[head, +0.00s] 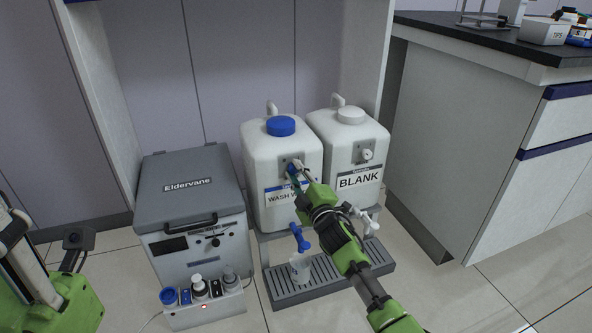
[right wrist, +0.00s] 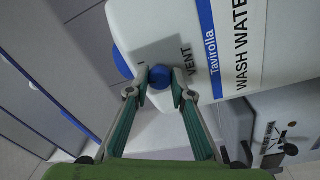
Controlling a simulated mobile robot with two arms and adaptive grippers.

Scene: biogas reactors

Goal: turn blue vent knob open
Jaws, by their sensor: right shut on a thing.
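The wash water jug (head: 262,165) is a white container with a blue cap, standing left of the BLANK jug. Its blue vent knob (right wrist: 160,77) sits on a grey plate marked VENT in the right wrist view. My right gripper (right wrist: 160,76) has one fingertip on each side of the knob and is shut on it. In the head view the right gripper (head: 297,169) reaches the jug's upper front and largely hides the knob. The knob's turn angle cannot be told.
The BLANK jug (head: 345,137) with a white vent knob (head: 367,155) stands close on the right. Below are a blue tap (head: 300,240), a beaker (head: 300,267) and a slotted drip tray (head: 318,283). The grey Eldervane box (head: 190,200) stands left.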

